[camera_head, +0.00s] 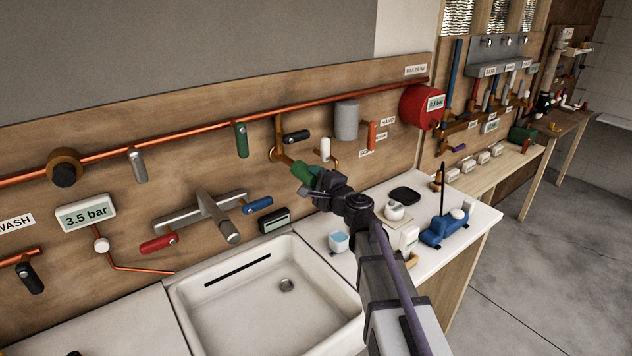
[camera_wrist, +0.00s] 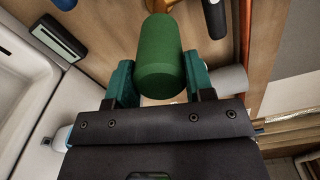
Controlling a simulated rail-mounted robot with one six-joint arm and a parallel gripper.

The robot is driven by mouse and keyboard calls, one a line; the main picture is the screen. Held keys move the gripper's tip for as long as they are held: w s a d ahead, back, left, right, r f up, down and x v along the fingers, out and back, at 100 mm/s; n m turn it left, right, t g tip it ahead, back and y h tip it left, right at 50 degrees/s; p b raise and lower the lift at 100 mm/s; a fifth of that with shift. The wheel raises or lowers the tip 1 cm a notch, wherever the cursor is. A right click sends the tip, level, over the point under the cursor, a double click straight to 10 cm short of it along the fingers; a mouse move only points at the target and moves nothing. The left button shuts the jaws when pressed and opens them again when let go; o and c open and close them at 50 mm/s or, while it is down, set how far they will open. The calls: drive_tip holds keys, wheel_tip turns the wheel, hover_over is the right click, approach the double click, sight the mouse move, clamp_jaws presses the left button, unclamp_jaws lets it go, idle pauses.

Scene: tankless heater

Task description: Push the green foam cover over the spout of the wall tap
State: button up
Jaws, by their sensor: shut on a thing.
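The green foam cover (camera_head: 303,172) is a short cylinder, held at the wall in front of the brass wall tap (camera_head: 279,140). In the wrist view the cover (camera_wrist: 160,60) lies between the two teal fingers of my gripper (camera_wrist: 160,78), which is shut on it. My gripper (camera_head: 318,181) reaches in from the lower right. The tap has a black handle (camera_head: 296,136). The spout's end is hidden behind the cover; brass shows just beyond the cover's far end. I cannot tell how far the cover sits around the spout, if at all.
A white sink (camera_head: 265,300) is below left. The white counter (camera_head: 470,222) holds a light-blue cup (camera_head: 339,241), a blue tool (camera_head: 446,228) and a black dish (camera_head: 405,194). A white-handled valve (camera_head: 325,149) and a grey cylinder (camera_head: 347,120) are on the wall, right of the tap.

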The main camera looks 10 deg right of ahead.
drive_tip(key=shift+w+a, duration=0.3)
drive_tip(key=shift+w, duration=0.35)
drive_tip(key=o, duration=1.2)
drive_tip(key=v, duration=1)
drive_tip(key=shift+s+d, duration=0.15)
drive_tip(key=shift+s, duration=0.2)
